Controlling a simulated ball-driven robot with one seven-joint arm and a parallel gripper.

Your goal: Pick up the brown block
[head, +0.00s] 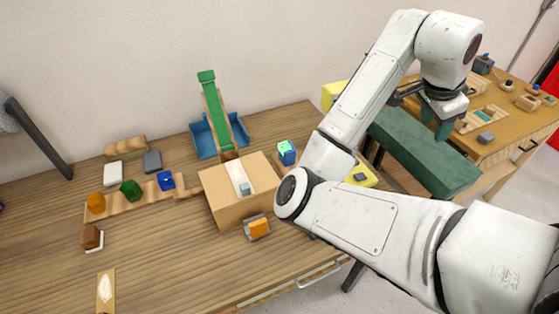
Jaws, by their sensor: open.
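A brown block (91,236) sits at the lower left of the wooden table, with a white piece (96,247) showing under its lower edge. My gripper (436,117) is far from it, at the upper right, with its teal fingers pointing down above the dark green padded bench. The gripper is open, and I see nothing between the fingers. My arm crosses the right half of the view and hides part of the table's right side.
A second table (508,128) is at right. The front left tabletop is mostly clear.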

